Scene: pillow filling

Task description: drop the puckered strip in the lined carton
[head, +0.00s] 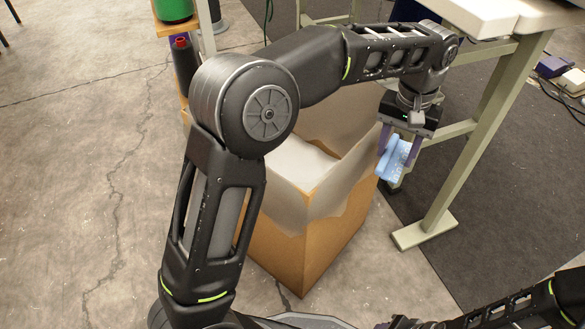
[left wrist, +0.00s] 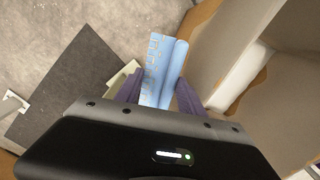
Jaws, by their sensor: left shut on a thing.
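My left gripper (head: 399,148) is shut on the puckered strip (head: 396,158), a light blue piece with a row of small notches along one side. The strip also shows in the left wrist view (left wrist: 162,66), between the purple fingers. The lined carton (head: 300,245) is a tall brown box with a pale paper lining (head: 365,176) folded over its rim. In the head view the gripper and strip are at the carton's right edge; in the left wrist view the carton's opening lies to the right of the strip. My left arm hides part of the carton.
A white-topped workbench (head: 480,15) with pale metal legs (head: 470,150) stands right of the carton on a dark mat (head: 500,215). A wooden shelf with a green container (head: 172,10) and a dark bottle (head: 184,65) stands behind. Cracked concrete floor at left is clear.

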